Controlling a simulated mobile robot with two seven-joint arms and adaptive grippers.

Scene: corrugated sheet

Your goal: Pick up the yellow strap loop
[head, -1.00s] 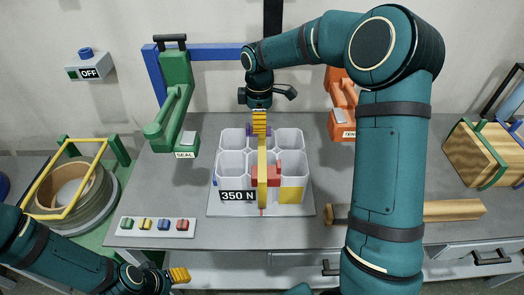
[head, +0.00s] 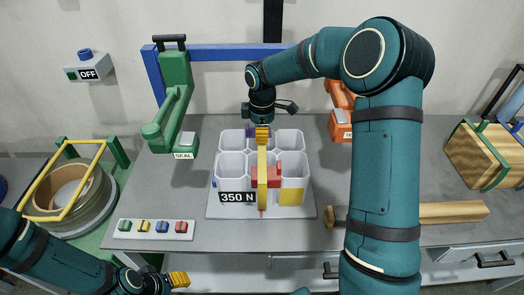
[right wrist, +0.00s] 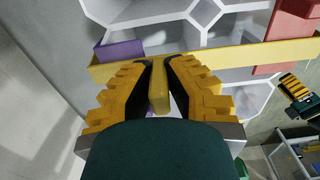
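The yellow strap (head: 262,180) runs down the middle of a white cell block (head: 232,165) on the table. My right gripper (head: 262,140) points down at the strap's far end in the head view. In the right wrist view, the yellow strap loop (right wrist: 158,90) stands between the fingertips of my right gripper (right wrist: 160,75). The fingers are close against it on both sides; the strap band (right wrist: 225,56) runs off to the right. My left gripper (head: 178,280) is low at the left, by the table's front edge; its finger gap cannot be made out.
A green SEAL tool (head: 176,100) stands left and an orange tool (head: 340,110) right, partly behind my right arm. A button strip (head: 153,228) lies front left. A wooden bar (head: 450,212) lies right. Red and purple (right wrist: 122,50) pieces sit by the strap.

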